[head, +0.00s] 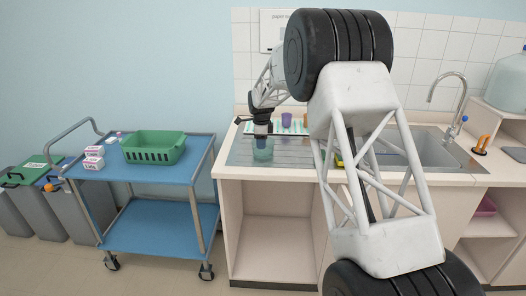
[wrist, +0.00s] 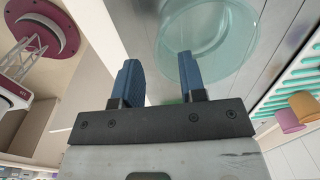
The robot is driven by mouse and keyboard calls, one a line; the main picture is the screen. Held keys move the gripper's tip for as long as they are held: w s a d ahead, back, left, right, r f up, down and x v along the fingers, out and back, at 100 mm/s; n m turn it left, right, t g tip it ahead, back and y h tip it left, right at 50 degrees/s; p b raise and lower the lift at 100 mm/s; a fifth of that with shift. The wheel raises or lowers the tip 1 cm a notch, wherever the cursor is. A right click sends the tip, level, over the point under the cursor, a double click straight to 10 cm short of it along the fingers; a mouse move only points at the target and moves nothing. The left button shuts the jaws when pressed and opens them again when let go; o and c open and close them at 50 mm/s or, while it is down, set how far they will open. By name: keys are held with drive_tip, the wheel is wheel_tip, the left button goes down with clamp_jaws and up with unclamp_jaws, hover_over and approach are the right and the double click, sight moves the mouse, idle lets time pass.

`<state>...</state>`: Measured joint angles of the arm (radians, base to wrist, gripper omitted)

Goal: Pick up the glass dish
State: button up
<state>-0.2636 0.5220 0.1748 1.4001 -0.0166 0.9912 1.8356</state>
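The glass dish (wrist: 212,35) is round, clear and greenish, and stands on the steel counter surface. In the head view the dish (head: 263,152) is at the counter's left part, just below my gripper (head: 262,138). In the wrist view my gripper (wrist: 160,75) has two blue fingers spread apart with nothing between them. The right finger overlaps the near-left edge of the dish in that picture, and most of the dish lies beyond the fingertips to the right. I cannot tell whether a finger touches the dish.
A teal slide rack (wrist: 290,80) lies beside the dish, with a purple cup (head: 286,119) and orange cups near it. The sink (head: 440,150) and tap are at the right. A blue trolley (head: 120,231) with a green basket (head: 153,147) stands left of the counter.

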sight(262, 158)
drive_tip(key=shift+w+f, duration=0.15)
drive_tip(key=shift+f, duration=2.4)
clamp_jaws()
